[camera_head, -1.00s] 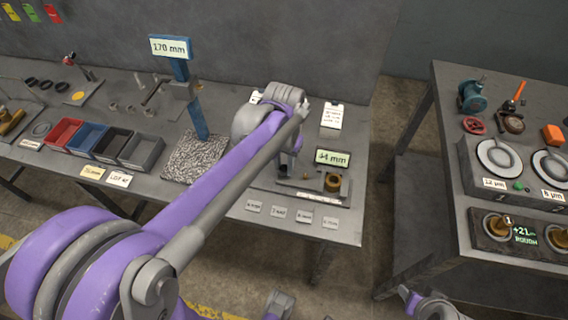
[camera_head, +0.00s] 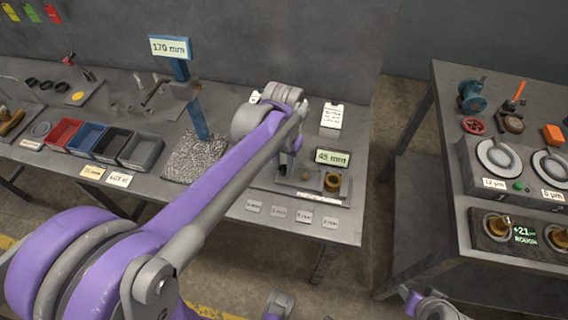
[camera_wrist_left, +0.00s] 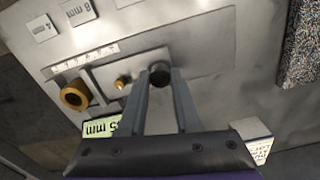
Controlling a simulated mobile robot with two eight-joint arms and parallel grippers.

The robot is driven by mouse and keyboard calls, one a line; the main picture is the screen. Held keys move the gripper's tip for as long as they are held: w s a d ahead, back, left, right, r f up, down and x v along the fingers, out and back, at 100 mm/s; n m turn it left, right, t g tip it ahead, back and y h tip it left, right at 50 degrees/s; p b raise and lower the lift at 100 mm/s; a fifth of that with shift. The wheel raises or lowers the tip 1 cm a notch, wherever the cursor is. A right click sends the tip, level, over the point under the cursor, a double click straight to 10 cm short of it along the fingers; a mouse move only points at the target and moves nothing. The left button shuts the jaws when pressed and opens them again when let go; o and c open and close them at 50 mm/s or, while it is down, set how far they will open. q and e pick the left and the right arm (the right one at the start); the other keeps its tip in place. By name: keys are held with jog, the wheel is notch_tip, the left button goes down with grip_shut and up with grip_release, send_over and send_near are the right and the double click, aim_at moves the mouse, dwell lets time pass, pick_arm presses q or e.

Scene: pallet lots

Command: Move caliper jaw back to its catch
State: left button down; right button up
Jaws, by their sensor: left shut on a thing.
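The caliper fixture is a grey plate (camera_head: 285,187) on the bench, with a green display (camera_head: 333,158) reading 45 mm. A brass ring (camera_head: 333,182) sits at its right end; it also shows in the wrist view (camera_wrist_left: 75,95). My left gripper (camera_wrist_left: 160,82) is shut on a dark round knob (camera_wrist_left: 159,72), which seems to belong to the caliper jaw. A small brass pin (camera_wrist_left: 122,82) stands between knob and ring, apart from both. In the head view my arm hides most of the left gripper (camera_head: 284,168). I cannot tell which part is the catch.
Small labelled plates (camera_head: 304,216) lie along the bench front. A blue post with a 170 mm sign (camera_head: 170,47) and a speckled mat (camera_head: 192,160) stand left of the fixture. A second bench (camera_head: 500,100) with gauges is on the right, across a gap.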

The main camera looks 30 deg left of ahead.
pick_arm(q)
jog(key=a, duration=0.2)
jog(key=s+a, duration=0.1)
jog(key=a, duration=0.2)
jog(key=shift+s+a+p, duration=0.3)
jog(key=shift+a, duration=0.05)
jog(key=shift+r, duration=0.1)
jog(key=c, duration=1)
grip_release()
jog(key=shift+c, duration=0.2)
jog(key=o, duration=0.4)
jog(key=shift+a, duration=0.1)
jog(key=shift+o, duration=0.2)
